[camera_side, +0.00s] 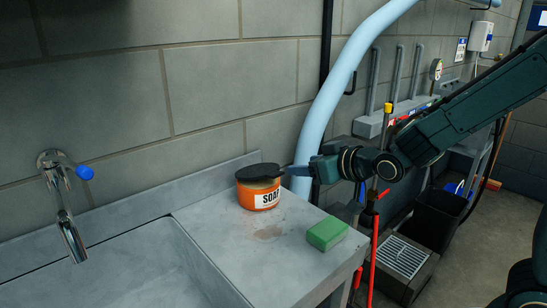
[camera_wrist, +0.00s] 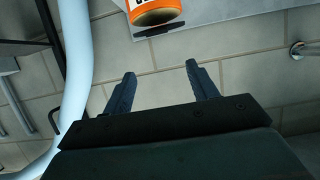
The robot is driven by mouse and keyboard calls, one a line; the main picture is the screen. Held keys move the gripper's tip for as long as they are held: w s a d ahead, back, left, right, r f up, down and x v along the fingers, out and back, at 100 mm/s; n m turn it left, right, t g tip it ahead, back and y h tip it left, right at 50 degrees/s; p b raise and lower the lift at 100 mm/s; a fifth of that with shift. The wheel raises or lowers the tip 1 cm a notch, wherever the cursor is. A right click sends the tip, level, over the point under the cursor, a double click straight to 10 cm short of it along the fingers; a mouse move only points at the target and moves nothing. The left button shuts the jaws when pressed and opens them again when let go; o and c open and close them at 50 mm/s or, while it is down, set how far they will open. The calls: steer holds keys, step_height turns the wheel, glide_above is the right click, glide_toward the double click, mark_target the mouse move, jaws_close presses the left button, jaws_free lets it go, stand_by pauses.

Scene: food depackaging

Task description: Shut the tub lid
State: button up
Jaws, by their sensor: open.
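The tub (camera_side: 259,196) is a round orange container with a white label reading "SOA". It stands upright on the grey counter near the wall. Its dark lid (camera_side: 259,171) is over the top, with a pale band showing between lid and orange body. In the wrist view the tub (camera_wrist: 157,13) is at the top edge, partly cut off, and the lid (camera_wrist: 160,29) shows as a thin dark bar, apart from the rim. My gripper (camera_wrist: 161,69) is open and empty. In the side view my gripper (camera_side: 296,170) is just right of the tub, about lid height.
A green sponge (camera_side: 327,233) lies on the counter (camera_side: 215,212) front right of the tub. A sink (camera_side: 150,265) and a tap (camera_side: 65,205) are to the left. A thick pale-blue pipe (camera_side: 335,85) rises behind my gripper. The wall is close behind the tub.

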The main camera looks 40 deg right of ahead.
steer(key=shift+s+r, duration=0.2)
steer(key=shift+s, duration=0.35)
steer(key=c, duration=0.6)
steer(key=shift+w+r, duration=0.1)
steer(key=shift+w, duration=0.3)
jaws_close()
steer(key=w+r+g, duration=0.6)
steer(key=r+g, duration=0.1)
steer(key=r, duration=0.1)
steer(key=shift+w+r+g, duration=0.25)
steer(key=shift+g, duration=0.05)
